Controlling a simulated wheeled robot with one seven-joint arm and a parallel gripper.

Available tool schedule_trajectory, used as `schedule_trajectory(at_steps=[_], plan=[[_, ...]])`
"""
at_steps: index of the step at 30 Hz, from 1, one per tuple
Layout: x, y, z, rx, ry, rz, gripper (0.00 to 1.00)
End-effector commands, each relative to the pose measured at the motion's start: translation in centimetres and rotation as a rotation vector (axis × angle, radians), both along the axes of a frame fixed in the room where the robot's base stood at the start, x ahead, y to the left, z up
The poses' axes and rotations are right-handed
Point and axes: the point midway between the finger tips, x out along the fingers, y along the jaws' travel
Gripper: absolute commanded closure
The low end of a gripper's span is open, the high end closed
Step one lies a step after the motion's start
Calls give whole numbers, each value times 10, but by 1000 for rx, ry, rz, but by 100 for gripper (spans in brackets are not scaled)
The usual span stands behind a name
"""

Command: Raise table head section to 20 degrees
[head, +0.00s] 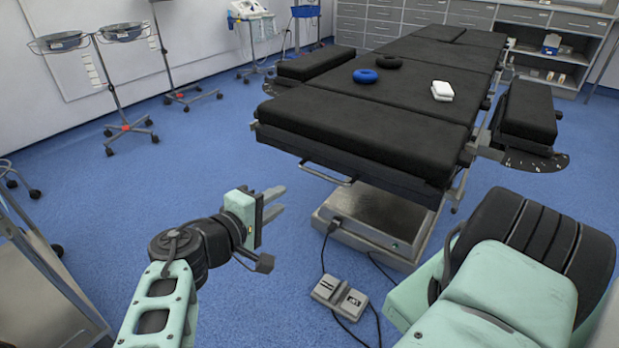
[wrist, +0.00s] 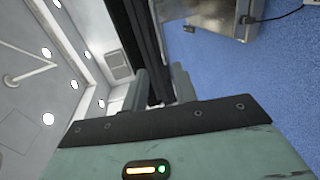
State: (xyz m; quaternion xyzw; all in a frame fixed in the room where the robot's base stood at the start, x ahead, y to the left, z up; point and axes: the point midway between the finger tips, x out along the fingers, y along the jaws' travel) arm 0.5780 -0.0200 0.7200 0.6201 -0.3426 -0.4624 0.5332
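The operating table (head: 415,80) has black pads and runs away from me, looking flat. Its near end section (head: 350,125) is a wide flat pad with a metal bar handle (head: 326,174) below its front edge. A smaller pad section (head: 440,33) is at the far end. No marking shows which end is the head section. My gripper (head: 279,203) is open and empty, in front of and below the near end, apart from the table. In the wrist view, a dark table edge (wrist: 150,45) shows beyond the spread fingers (wrist: 162,88).
A foot pedal (head: 340,297) with cables lies on the floor before the table's metal base (head: 372,225). Black arm boards (head: 528,112) flank the table. A blue ring (head: 365,76), a black ring (head: 389,62) and a white pack (head: 442,91) lie on it.

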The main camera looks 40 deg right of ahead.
Motion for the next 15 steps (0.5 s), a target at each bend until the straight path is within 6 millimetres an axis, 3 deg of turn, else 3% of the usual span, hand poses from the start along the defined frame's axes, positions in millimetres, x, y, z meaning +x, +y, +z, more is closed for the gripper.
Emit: schedule_trajectory(at_steps=[15], plan=[[31,-91,-22,-1,3,-10,72]])
